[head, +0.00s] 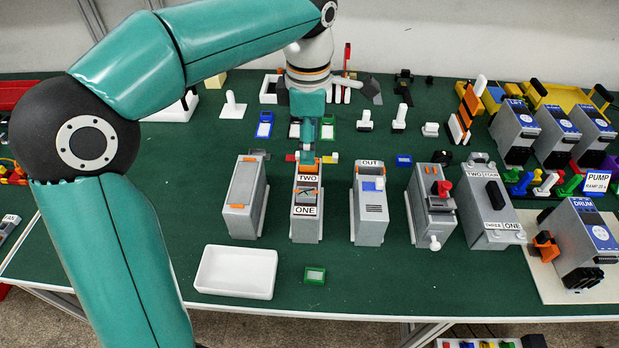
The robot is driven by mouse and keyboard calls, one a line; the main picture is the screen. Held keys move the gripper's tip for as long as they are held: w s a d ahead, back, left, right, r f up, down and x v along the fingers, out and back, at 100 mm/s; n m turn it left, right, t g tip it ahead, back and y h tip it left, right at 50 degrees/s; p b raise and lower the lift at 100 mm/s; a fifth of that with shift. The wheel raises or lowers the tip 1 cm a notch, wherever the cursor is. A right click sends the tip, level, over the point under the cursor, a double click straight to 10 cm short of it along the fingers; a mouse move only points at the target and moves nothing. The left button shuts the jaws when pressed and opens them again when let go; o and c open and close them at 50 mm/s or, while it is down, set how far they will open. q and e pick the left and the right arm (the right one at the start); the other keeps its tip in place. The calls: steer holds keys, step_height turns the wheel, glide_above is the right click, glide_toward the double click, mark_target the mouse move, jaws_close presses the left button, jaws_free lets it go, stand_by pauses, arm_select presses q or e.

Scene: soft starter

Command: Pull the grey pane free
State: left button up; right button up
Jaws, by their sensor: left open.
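My left gripper (306,157) reaches down at the back end of a grey housing (306,225) labelled TWO and ONE. Its jaws are open, and its fingertips are small and partly hidden, so contact cannot be told. The housing's top has a white TWO label, a dark grey area (307,196) in the middle and a ONE label in front. I cannot tell for certain which part is the grey pane. Another grey housing (243,211) with a flat grey face and orange edge stands to the left. My right gripper is not in view.
A white empty tray (236,271) and a small green frame (315,275) lie in front. The OUT housing (370,220) and other grey units stand to the right.

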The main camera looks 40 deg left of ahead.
mark_target(306, 192)
arm_select(q)
steer(key=f, duration=1.3)
steer(key=shift+s+a+f, duration=0.15)
steer(key=shift+s, duration=0.05)
jaws_close()
steer(key=c, duration=0.8)
jaws_free()
jaws_close()
steer(key=shift+s+r, duration=0.1)
steer(key=shift+r, duration=0.25)
steer(key=shift+r+p, duration=0.4)
steer(key=shift+p, duration=0.05)
steer(key=shift+r+p, duration=1.3)
steer(key=shift+r, duration=0.55)
